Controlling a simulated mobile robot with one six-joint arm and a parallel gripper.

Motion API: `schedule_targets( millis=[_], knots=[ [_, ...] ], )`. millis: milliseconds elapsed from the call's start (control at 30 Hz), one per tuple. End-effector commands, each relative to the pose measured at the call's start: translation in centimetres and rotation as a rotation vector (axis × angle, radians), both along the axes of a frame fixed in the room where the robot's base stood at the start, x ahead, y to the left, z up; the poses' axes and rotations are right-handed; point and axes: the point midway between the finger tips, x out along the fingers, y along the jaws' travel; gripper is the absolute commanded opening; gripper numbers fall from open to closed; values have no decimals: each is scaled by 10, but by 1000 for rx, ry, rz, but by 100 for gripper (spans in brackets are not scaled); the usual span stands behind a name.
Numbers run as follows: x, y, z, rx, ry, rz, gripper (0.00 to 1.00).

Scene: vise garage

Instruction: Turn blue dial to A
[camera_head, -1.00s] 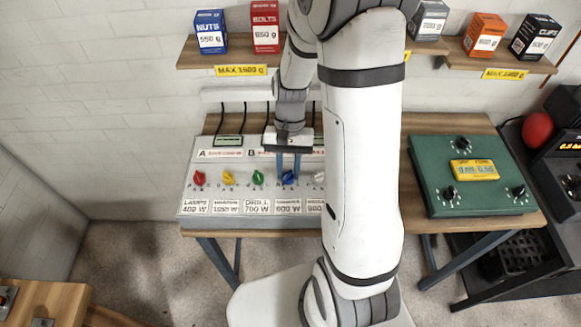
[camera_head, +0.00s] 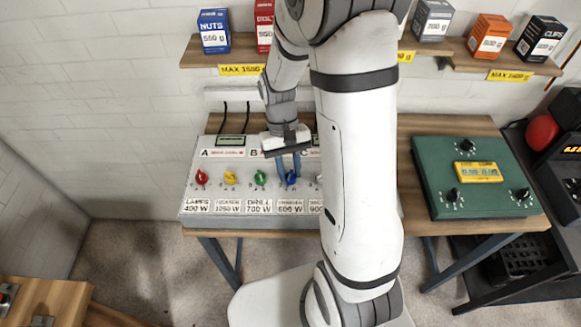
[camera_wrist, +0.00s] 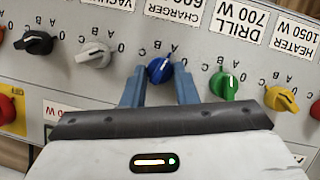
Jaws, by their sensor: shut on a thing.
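The blue dial (camera_head: 291,177) is on the light grey control panel (camera_head: 184,206), fourth from the left in the head view. In the wrist view the blue dial (camera_wrist: 160,71) sits between the two blue-grey fingers of my gripper (camera_wrist: 159,84), which are shut on it. My gripper (camera_head: 288,165) reaches down to the dial in the head view. The labels C, B, A and 0 ring the dial, upside down in the wrist view. Its white mark seems to slant up and right there, toward the A side; the exact setting is hard to tell.
Neighbouring dials are green (camera_wrist: 226,86) and white (camera_wrist: 94,55), close on either side. Yellow (camera_wrist: 281,99) and black (camera_wrist: 36,43) dials lie further out. A green box (camera_head: 430,190) with dials stands at the right. Shelves with boxes hang above; my arm hides part of the panel.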

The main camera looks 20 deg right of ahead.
Motion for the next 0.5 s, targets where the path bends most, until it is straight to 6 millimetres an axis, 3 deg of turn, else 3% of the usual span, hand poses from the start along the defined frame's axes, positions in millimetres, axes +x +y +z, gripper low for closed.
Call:
schedule_targets(
  millis=[167, 200, 433, 500],
  knots=[
    [-4, 0, -2, 1, 12, -1, 3],
    [-4, 0, -2, 1, 12, -1, 29],
    [-2, 0, -1, 1, 6, -1, 48],
    [-2, 0, -1, 0, 5, -2, 48]
  ],
)
